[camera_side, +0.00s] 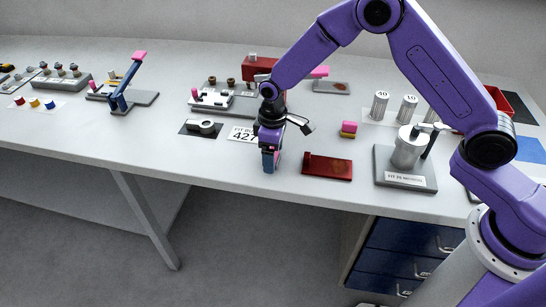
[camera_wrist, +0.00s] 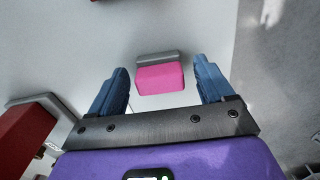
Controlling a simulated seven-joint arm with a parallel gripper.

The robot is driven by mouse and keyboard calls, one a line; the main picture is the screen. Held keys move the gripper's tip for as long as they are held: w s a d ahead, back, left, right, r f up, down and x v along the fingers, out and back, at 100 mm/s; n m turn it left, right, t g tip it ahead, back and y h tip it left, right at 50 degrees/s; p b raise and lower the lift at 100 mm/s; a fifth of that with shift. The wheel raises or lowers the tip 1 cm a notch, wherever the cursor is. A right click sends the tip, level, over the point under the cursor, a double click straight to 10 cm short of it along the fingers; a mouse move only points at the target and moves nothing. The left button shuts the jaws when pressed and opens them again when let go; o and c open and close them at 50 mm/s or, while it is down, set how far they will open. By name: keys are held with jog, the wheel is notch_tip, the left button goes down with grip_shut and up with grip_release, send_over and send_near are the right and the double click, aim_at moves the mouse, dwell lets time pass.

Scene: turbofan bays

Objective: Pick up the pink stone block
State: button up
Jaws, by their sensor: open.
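The pink stone block (camera_wrist: 160,77) lies in the wrist view between my two blue fingers, with a grey bar along its far edge. A gap shows on each side of it, so neither finger touches it. My gripper (camera_wrist: 161,67) is open around the block's line. In the side view my gripper (camera_side: 270,162) points down, low over the front part of the table. A small pink patch (camera_side: 277,157) shows beside the fingers there; most of the block is hidden by them.
A dark red plate (camera_side: 327,168) lies just right of my gripper. A grey stand with a metal cylinder (camera_side: 408,150) is further right. A label card (camera_side: 243,134) and a dark pad with a ring (camera_side: 201,128) lie to the left.

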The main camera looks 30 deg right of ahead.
jog(key=c, duration=1.1)
jog(key=shift+r, duration=0.1)
jog(key=shift+r, duration=0.4)
notch_tip(320, 180, up, 2)
jog(key=shift+r, duration=0.1)
jog(key=s+d+r, duration=0.5)
jog(key=s+r, duration=0.5)
jog(key=s, duration=0.3)
jog(key=shift+d, duration=0.1)
